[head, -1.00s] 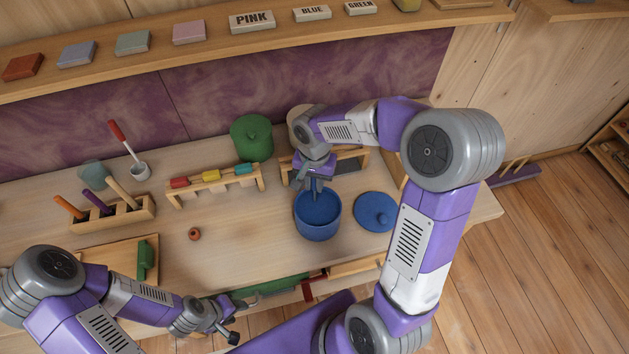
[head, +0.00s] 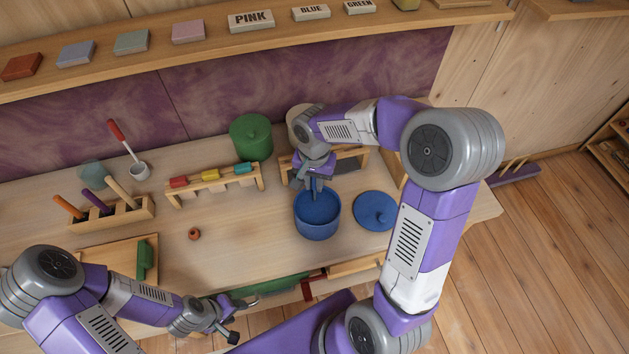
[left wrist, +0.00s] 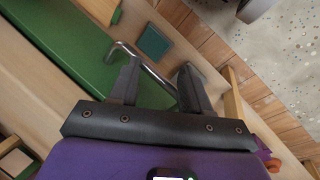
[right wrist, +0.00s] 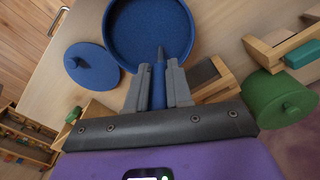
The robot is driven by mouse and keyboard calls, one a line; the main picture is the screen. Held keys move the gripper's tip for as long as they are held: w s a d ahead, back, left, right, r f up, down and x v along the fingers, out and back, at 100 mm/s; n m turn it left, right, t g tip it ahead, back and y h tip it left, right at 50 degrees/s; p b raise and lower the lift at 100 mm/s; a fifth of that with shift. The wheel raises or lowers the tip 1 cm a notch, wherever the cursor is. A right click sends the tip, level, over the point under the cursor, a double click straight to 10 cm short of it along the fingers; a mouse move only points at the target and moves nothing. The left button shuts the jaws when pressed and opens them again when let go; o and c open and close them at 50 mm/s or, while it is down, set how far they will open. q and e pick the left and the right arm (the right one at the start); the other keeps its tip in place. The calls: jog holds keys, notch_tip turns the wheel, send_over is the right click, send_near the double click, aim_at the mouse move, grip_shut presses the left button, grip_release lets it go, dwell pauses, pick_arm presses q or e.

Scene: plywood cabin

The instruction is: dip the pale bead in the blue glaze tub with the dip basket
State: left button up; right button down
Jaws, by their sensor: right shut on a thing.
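The blue glaze tub (head: 317,222) stands open on the bench, its lid (head: 376,211) lying to its right. My right gripper (head: 313,184) is above the tub's back rim, shut on a slim blue handle (right wrist: 159,92) that reaches down toward the tub; it looks like the dip basket's. The basket's lower end cannot be made out. No pale bead is visible. My left gripper (head: 235,327) is at the bench's front edge; in the left wrist view its fingers (left wrist: 158,85) are apart, with a bent metal rod (left wrist: 145,65) beyond them.
A small reddish-brown bead (head: 194,234) lies on bare bench left of the tub. A green lidded tub (head: 251,138) and a rack of coloured pieces (head: 214,182) stand behind. A wooden tool holder (head: 110,214) is at left.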

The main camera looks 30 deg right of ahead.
dwell(0.5)
jog(key=shift+w+d+r+p, duration=0.1)
jog(key=shift+w+r+p, duration=0.05)
jog(key=shift+r+p, duration=0.35)
jog(key=shift+w+d+r+p, duration=0.1)
jog(key=shift+w+r+p, duration=0.05)
jog(key=shift+r+p, duration=0.35)
jog(key=shift+a+r+p, duration=0.1)
jog(key=shift+r+p, duration=0.3)
jog(key=shift+r, duration=0.2)
jog(key=shift+r+p, duration=1)
jog(key=shift+r, duration=0.3)
